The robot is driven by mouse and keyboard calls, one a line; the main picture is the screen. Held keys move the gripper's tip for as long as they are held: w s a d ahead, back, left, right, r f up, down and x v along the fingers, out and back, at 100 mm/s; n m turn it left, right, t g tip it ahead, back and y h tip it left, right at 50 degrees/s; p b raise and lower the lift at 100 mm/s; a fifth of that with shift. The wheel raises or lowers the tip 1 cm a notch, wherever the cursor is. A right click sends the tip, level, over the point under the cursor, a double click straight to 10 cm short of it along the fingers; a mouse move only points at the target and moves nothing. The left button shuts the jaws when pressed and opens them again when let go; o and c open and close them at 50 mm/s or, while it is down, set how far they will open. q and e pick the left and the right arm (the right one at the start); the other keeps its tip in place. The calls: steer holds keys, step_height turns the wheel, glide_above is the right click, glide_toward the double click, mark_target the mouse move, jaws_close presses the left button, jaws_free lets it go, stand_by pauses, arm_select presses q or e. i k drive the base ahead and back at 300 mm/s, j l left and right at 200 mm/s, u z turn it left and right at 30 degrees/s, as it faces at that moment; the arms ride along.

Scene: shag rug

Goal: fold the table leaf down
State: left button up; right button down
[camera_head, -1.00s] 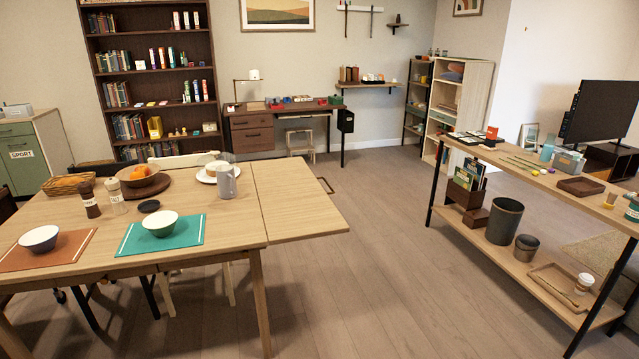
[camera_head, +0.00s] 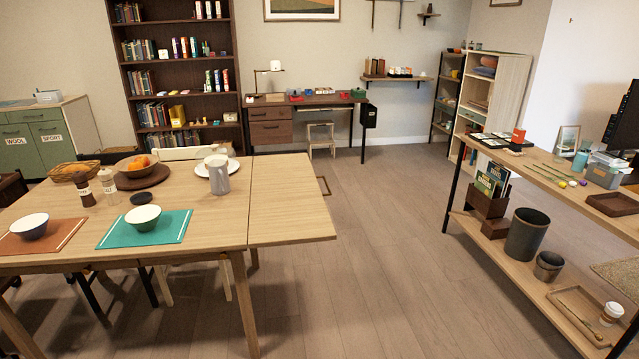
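The wooden dining table (camera_head: 180,232) stands at the left. Its leaf (camera_head: 288,200) is up, level with the top, at the table's right end, with a seam between the two. The leaf's surface is bare. A dark handle-like bar (camera_head: 324,186) shows just past the leaf's right edge. What holds the leaf up from below is hidden. Neither of my grippers shows in the head view.
A grey pitcher (camera_head: 217,175), bowls and placemats stand on the main top, left of the seam. A shelf table (camera_head: 560,175) with bins stands at the right. Open wooden floor (camera_head: 390,250) lies between the two tables.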

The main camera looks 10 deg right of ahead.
mark_target(288, 206)
steer(key=i+l+u, duration=0.15)
steer(key=l+u, duration=0.15)
steer(key=l, duration=1.1)
steer(key=l+u, duration=0.3)
steer(key=l, duration=1.1)
steer(key=i+j+u, duration=0.1)
steer(key=i, duration=0.25)
steer(key=i+j+u, duration=0.1)
steer(key=i, duration=0.25)
